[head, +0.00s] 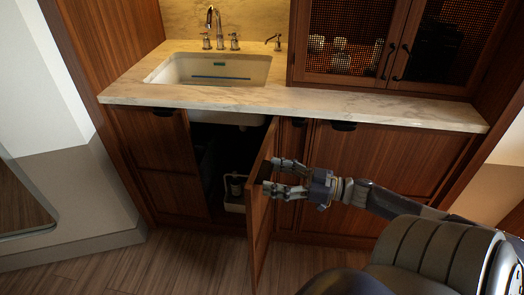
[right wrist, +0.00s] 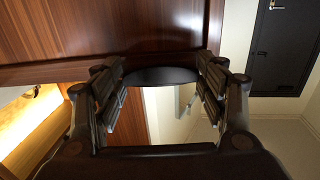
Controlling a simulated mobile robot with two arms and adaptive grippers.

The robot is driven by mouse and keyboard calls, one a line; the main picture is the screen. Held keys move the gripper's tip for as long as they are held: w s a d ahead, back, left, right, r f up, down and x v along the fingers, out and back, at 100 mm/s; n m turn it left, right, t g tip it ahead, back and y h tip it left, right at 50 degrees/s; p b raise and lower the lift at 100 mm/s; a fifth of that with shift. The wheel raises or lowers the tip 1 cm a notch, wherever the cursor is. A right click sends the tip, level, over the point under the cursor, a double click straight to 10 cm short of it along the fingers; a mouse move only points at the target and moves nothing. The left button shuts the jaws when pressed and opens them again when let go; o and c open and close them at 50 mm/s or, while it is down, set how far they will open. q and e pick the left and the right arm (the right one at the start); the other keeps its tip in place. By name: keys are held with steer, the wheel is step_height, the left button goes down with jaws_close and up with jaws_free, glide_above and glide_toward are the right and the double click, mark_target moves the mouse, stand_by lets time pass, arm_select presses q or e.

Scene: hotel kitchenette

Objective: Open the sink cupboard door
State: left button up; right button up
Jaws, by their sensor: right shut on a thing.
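The sink cupboard door (head: 260,215) is brown wood and stands swung out from the counter, seen nearly edge-on in the head view. The dark cupboard opening (head: 205,150) shows to its left, under the sink. My right gripper (head: 275,178) is at the upper part of the door, its fingers reaching it from the right. In the right wrist view, the fingers sit on both sides of a black, rounded door handle (right wrist: 162,76) and are shut on it. The door's wood panel (right wrist: 100,28) fills the top of that view. My left gripper is not in view.
Inside the cupboard stands a white caddy (head: 235,190) with items in it. The white sink (head: 215,70) and marble counter (head: 330,103) are above. Closed cabinet fronts (head: 390,165) lie to the right. Wooden floor (head: 190,260) is free left of the door.

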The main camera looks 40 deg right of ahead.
steer(key=shift+s+d+f+n+g+y, duration=0.1)
steer(key=shift+s+d+n+g+y, duration=0.45)
steer(key=shift+s+d+y, duration=0.3)
steer(key=o, duration=1.3)
steer(key=v, duration=1.2)
steer(key=shift+a, duration=0.1)
steer(key=shift+h, duration=0.25)
